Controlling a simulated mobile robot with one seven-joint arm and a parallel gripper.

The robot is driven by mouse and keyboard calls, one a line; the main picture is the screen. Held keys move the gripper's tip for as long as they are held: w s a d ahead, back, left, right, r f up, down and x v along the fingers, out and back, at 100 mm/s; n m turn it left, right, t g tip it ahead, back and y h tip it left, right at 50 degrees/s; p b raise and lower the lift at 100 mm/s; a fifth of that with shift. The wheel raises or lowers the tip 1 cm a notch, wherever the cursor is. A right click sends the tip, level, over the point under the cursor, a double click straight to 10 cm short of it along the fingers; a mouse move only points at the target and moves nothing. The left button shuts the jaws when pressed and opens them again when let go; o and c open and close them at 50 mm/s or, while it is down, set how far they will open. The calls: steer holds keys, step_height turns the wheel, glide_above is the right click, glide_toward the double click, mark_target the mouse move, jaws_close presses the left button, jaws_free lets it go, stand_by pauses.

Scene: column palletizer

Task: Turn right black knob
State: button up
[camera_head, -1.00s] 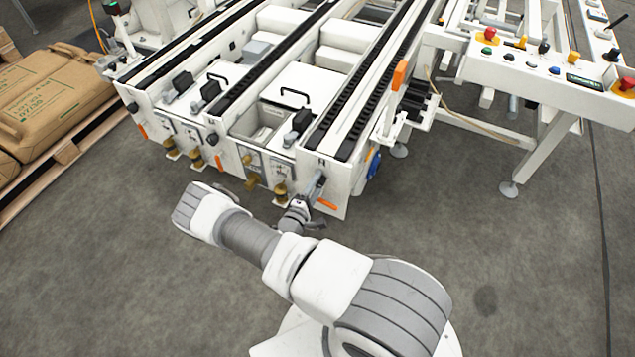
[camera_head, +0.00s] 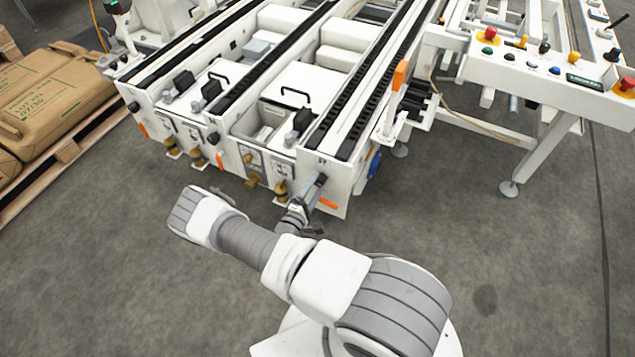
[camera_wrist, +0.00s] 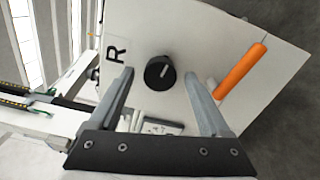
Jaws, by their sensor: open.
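My gripper (camera_wrist: 157,82) is open, with one finger to the left of the knob and one to the right. The knob lies between the fingertips in the picture, and I see a gap on both sides. In the head view my gripper (camera_head: 318,185) is at the front end of the right conveyor beam, and the knob there is hidden behind it.
In the head view, a control desk (camera_head: 545,75) with several buttons stands at the right. A pallet (camera_head: 75,150) with brown sacks is at the left. The floor in front is clear.

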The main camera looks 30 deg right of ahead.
steer(key=p+v, duration=0.2)
steer(key=v, duration=1.3)
steer(key=shift+s+a, duration=0.15)
steer(key=shift+s, duration=0.1)
